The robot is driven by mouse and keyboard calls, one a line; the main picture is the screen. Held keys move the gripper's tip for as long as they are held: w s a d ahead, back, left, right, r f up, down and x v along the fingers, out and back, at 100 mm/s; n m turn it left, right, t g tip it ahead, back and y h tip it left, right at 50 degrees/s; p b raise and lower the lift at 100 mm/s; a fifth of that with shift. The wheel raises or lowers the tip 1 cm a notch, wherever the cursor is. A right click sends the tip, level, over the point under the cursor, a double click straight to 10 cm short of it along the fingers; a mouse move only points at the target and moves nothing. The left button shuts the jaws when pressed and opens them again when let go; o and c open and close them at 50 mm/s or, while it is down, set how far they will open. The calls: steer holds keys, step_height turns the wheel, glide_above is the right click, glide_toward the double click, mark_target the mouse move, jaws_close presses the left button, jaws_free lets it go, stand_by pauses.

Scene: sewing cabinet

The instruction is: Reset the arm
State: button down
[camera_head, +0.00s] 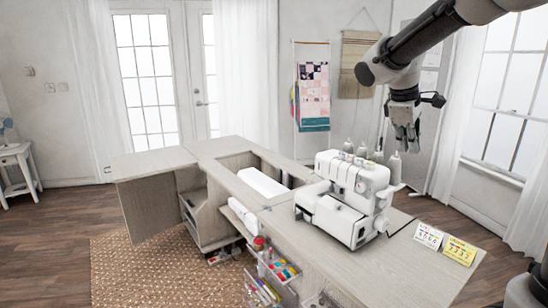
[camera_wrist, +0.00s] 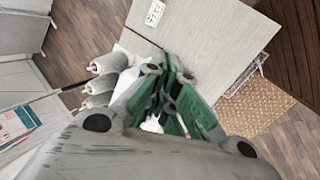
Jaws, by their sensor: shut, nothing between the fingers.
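My arm reaches in from the upper right in the head view, bent at a joint, with my gripper (camera_head: 404,132) hanging down from it. My gripper is above and to the right of the white sewing machine (camera_head: 350,192), clear of it. In the wrist view the green-padded fingers of my gripper (camera_wrist: 163,110) are drawn together, with nothing held between them. The fingers and gripper body hide most of the machine in that view.
The sewing cabinet (camera_head: 300,222) stands below with an open well. Thread cones (camera_head: 394,165) stand behind the machine, and they show in the wrist view (camera_wrist: 97,85). Two small cards (camera_head: 459,250) stand on the tabletop. A window (camera_head: 505,110) is at the right. Air around my gripper looks free.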

steer(key=s+f+m+t+y, duration=0.1)
steer(key=s+f+m+y, duration=0.3)
steer(key=s, duration=2.2)
steer(key=m, duration=0.5)
steer(key=shift+d+t, duration=0.4)
stand_by(0.3)
